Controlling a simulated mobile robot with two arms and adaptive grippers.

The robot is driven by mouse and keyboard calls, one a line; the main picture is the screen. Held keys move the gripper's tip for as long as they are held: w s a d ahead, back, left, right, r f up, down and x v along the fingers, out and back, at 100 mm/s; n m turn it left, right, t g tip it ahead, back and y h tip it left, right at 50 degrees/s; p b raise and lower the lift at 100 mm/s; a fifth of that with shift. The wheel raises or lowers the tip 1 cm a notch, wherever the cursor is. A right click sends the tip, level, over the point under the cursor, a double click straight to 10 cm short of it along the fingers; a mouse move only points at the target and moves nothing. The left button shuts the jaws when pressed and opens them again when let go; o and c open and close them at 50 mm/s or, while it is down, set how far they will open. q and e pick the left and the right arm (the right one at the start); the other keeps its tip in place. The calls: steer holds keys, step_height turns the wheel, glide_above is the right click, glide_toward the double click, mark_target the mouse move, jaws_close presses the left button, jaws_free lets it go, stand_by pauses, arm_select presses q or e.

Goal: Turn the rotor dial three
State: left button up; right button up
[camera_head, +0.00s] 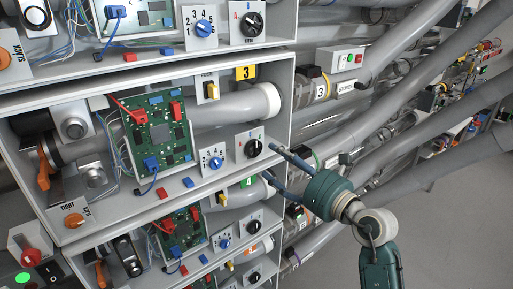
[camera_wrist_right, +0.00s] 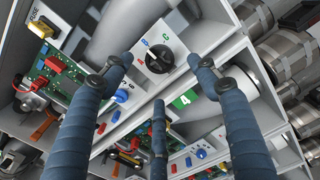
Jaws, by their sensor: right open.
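The black rotor dial (camera_head: 253,147) of unit three sits on a white plate at the right end of the middle shelf, below the yellow "3" label (camera_head: 245,73). In the right wrist view the black dial (camera_wrist_right: 159,57) shows from the front on its white plate, with coloured letters above it; a "C" is legible. My right gripper (camera_head: 270,162) is open and empty, just right of the dial. In the wrist view its blue-sleeved fingers (camera_wrist_right: 163,75) spread around and below the dial, apparently apart from it. My left gripper is not in view.
A blue numbered knob (camera_head: 215,162) sits left of the dial. A green circuit board (camera_head: 158,131) and a grey tube (camera_head: 225,109) share the shelf. Shelves with similar dials lie above and below. Large grey pipes (camera_head: 400,50) run on the right; grey floor (camera_head: 455,210) is clear.

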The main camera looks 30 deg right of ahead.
mark_target(257, 148)
steer(key=w, duration=0.2)
steer(key=w+p, duration=0.1)
steer(key=w, duration=0.1)
steer(key=w+a, duration=0.1)
steer(key=w, duration=0.1)
steer(key=shift+w+r+p, duration=0.1)
steer(key=shift+w+p, duration=0.15)
steer(key=shift+p, duration=0.1)
steer(key=shift+w, duration=0.65)
steer(key=shift+c, duration=0.8)
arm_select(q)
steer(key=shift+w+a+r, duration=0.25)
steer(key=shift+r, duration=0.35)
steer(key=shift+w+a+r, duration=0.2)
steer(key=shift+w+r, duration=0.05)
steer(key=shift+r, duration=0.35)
arm_select(e)
steer(key=c, duration=1)
